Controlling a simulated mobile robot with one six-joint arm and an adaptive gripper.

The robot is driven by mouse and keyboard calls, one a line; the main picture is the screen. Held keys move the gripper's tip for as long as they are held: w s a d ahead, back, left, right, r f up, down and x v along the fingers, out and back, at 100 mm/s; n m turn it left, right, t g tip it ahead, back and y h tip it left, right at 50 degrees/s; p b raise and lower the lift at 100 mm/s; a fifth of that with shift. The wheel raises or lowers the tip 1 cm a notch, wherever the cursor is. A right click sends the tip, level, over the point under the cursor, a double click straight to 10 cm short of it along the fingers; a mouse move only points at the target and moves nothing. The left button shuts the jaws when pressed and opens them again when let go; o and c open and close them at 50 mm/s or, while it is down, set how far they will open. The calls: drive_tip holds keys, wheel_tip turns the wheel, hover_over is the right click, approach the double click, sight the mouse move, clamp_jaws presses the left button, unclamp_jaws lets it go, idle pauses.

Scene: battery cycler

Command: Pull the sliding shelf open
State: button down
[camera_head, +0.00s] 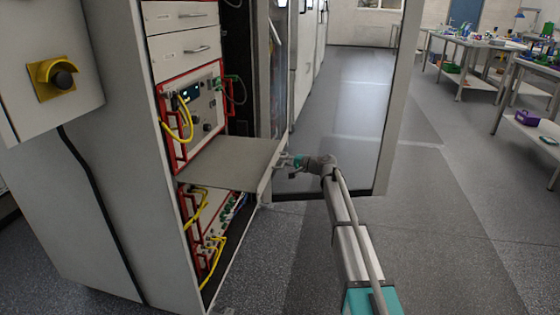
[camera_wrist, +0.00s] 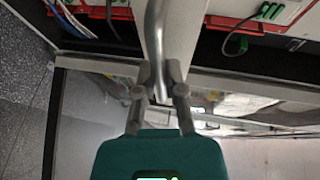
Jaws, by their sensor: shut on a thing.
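The sliding shelf (camera_head: 228,165) is a flat grey plate at mid-height of the cabinet. It stands out of the cabinet front, between the upper and lower instruments. Its pale front panel (camera_head: 267,172) faces my arm, and it also shows in the wrist view (camera_wrist: 184,40). My gripper (camera_head: 287,160) is at this front panel. In the wrist view my gripper (camera_wrist: 158,82) is shut on the shelf's metal handle (camera_wrist: 153,30), a curved bar running up the picture. The fingertips partly hide the handle's near end.
The cabinet's open glass door (camera_head: 390,110) stands right of the shelf, close to my arm. A red-framed instrument (camera_head: 205,105) with yellow cables sits above the shelf. Another instrument (camera_head: 205,230) sits below. Workbenches (camera_head: 475,45) stand at the far right, with free floor between.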

drive_tip(key=shift+w, duration=0.35)
drive_tip(key=c, duration=0.8)
unclamp_jaws()
drive_tip(key=shift+o, duration=0.4)
drive_tip(key=shift+s+a, duration=0.1)
drive_tip(key=shift+s, duration=0.05)
drive_tip(key=shift+s, duration=0.1)
